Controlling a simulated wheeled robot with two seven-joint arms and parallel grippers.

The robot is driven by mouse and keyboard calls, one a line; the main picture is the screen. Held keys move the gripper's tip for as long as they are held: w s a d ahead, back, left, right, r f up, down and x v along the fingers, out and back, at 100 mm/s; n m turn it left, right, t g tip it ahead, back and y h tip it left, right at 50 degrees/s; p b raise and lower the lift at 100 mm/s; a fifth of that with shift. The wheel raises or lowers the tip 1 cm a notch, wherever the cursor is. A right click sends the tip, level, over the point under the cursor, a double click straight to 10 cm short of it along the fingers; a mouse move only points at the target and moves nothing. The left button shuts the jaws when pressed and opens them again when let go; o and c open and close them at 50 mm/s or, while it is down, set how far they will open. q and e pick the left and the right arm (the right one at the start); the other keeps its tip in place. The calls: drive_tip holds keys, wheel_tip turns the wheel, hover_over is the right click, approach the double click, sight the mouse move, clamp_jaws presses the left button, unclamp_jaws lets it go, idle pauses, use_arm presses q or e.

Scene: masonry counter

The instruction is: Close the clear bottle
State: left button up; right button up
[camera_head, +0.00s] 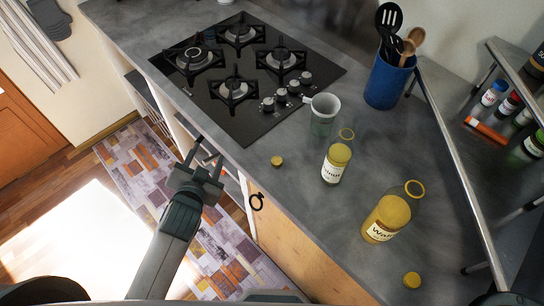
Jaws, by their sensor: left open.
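Two see-through bottles with yellowish contents and white labels stand open on the grey counter. The smaller bottle (335,165) is near the middle, and the larger bottle (388,215) is nearer and to the right. I cannot tell which one is the clear bottle. One yellow cap (277,161) lies left of the smaller bottle, close to the counter's front edge. Another yellow cap (411,280) lies below the larger bottle. My left gripper (209,152) is open and empty, in front of the counter edge, left of both caps and apart from them. My right gripper is out of view.
A black gas hob (215,108) fills the back left of the counter (300,220). A mug (325,104) stands between it and the smaller bottle. A blue utensil holder (385,85) is at the back. A metal-edged shelf (480,150) with jars bounds the right side.

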use_arm(q)
drive_tip(key=w+d+r+m+t+h, duration=0.3)
drive_tip(key=d+r+m+t+h, duration=0.15)
drive_tip(key=r, duration=0.85)
drive_tip(key=w+d+r+m+t+h, duration=0.2)
drive_tip(key=d+r+m+t+h, duration=0.25)
drive_tip(key=r, duration=0.75)
drive_tip(key=s+d+r+m+g+h, duration=0.5)
drive_tip(key=d+m+g+h, duration=0.3)
drive_tip(key=m, duration=0.4)
drive_tip(key=s+d+r+m+g+h, duration=0.45)
drive_tip(key=d+m+g, duration=0.4)
drive_tip(key=m, duration=0.35)
drive_tip(key=s+f+m+g+y, duration=0.5)
drive_tip(key=f+m+g+y, duration=0.3)
drive_tip(key=f+m, duration=0.35)
drive_tip(key=w+a+f+t+y, duration=0.1)
drive_tip(key=w+a+f+y, duration=0.2)
drive_tip(key=a, duration=0.3)
drive_tip(key=w+a+f+m+t+y+p, duration=0.1)
drive_tip(key=w+a+f+t+y, duration=0.1)
drive_tip(key=w+a+f+y, duration=0.2)
drive_tip(key=w+a+y, duration=0.1)
drive_tip(key=a+y, duration=0.1)
drive_tip(key=a, duration=0.1)
drive_tip(key=shift+a, duration=0.2)
